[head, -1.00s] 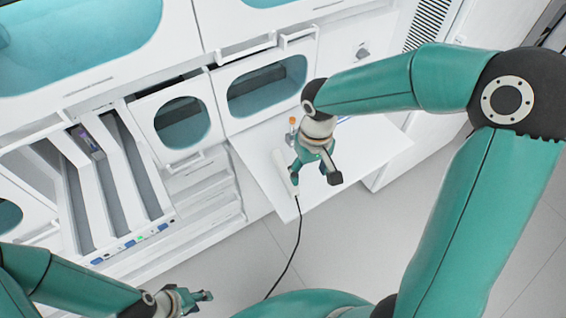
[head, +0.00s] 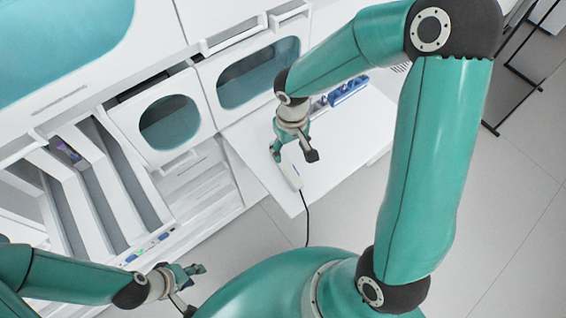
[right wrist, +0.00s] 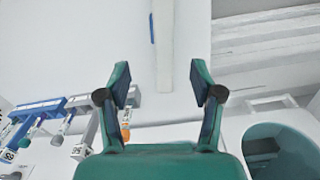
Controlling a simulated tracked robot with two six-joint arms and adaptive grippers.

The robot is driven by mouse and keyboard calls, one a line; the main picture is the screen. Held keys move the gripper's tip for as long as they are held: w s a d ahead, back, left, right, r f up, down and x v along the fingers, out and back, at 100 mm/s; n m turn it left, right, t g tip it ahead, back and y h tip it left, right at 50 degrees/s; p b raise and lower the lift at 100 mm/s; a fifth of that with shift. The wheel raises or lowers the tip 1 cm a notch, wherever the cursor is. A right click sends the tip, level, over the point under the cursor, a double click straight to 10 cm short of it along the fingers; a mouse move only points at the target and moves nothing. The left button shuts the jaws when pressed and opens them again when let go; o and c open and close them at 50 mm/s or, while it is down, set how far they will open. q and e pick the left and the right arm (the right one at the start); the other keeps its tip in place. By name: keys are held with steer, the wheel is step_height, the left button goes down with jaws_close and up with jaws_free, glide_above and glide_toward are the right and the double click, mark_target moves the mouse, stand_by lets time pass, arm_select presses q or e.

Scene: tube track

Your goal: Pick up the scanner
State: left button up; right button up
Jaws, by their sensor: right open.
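The scanner (head: 291,176) is a slim white handheld body with a black cable, lying on the white table near its front edge. In the right wrist view the scanner (right wrist: 163,45) shows a blue strip on its side and lies ahead, between the lines of my two fingers. My right gripper (head: 293,155) is open and empty, over the scanner's far end, partly hiding it; the right wrist view shows its spread fingers (right wrist: 160,82). My left gripper (head: 193,272) is low at the left, away from the table; its opening is unclear.
A blue rack (head: 348,90) stands at the table's back; it also shows in the right wrist view (right wrist: 35,112), beside a grey holder with an orange-capped item (right wrist: 125,133). A sloped tube track (head: 100,190) is at the left. The white table (head: 335,165) is clear right of the scanner.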

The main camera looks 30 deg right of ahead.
mark_target(290, 168)
step_height(290, 168, down, 4)
steer(key=shift+s+f, duration=0.15)
steer(key=shift+f, duration=0.05)
steer(key=shift+s+a+f, duration=0.15)
steer(key=shift+f, duration=1.2)
steer(key=shift+s+a+f, duration=0.1)
steer(key=shift+f, duration=1.2)
steer(key=shift+c, duration=0.2)
jaws_close()
